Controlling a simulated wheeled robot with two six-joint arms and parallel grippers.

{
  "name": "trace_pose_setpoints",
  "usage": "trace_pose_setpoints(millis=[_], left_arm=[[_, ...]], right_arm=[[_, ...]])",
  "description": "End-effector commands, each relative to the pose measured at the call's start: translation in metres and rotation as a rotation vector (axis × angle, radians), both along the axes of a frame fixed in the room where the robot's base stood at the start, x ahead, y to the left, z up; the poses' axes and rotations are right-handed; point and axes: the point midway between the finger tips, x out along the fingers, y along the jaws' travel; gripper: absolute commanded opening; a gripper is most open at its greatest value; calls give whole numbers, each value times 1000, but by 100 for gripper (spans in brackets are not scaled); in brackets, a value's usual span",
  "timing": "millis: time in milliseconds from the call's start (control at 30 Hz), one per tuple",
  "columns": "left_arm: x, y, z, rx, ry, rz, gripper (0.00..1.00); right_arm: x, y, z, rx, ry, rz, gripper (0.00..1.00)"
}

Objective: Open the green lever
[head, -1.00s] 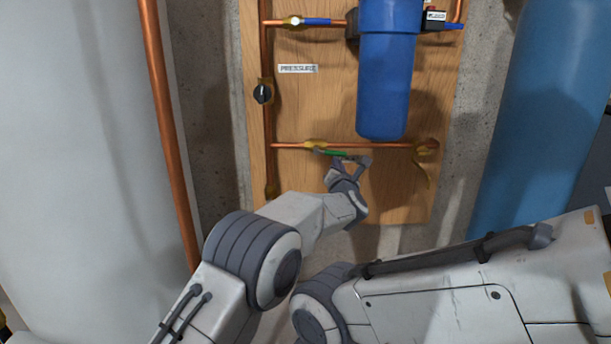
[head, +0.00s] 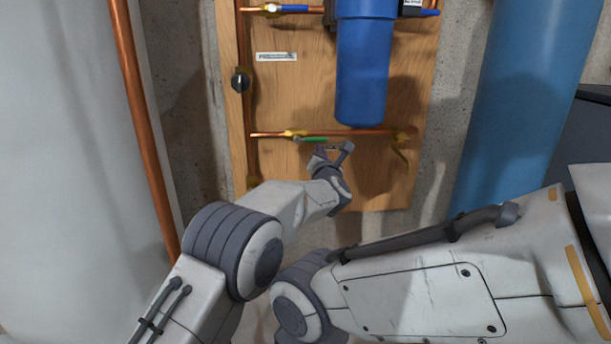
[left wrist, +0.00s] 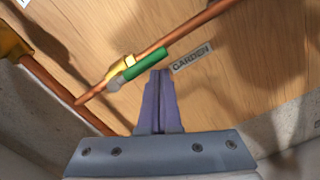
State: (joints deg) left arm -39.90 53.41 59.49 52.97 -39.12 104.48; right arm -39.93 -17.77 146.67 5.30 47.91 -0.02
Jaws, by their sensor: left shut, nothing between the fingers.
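The green lever (head: 314,139) sits on a brass valve on the lower horizontal copper pipe of the wooden panel. In the left wrist view the green lever (left wrist: 147,63) lies roughly parallel to the pipe, next to a "GARDEN" label (left wrist: 192,58). The brass valve body (left wrist: 121,67) shows at its left end. My left gripper (head: 335,148) is just below the lever's right end. In the left wrist view its fingers (left wrist: 160,73) are shut and empty, tips close to the lever; I cannot tell whether they touch it. My right gripper is out of view.
A blue filter housing (head: 363,75) hangs above the pipe. A white tank (head: 60,150) and a blue tank (head: 520,100) flank the wooden panel (head: 290,90).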

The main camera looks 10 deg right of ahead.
Motion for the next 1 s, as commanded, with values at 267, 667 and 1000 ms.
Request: trace_pose_setpoints(millis=[267, 667, 1000], left_arm=[[-7, -5, -49, 1, 5, -7, 0], [-75, 6, -43, 1, 5, -6, 0], [-104, 11, -42, 1, 6, -5, 0]], right_arm=[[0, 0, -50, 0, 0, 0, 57], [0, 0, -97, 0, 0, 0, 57], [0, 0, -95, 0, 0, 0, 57]])
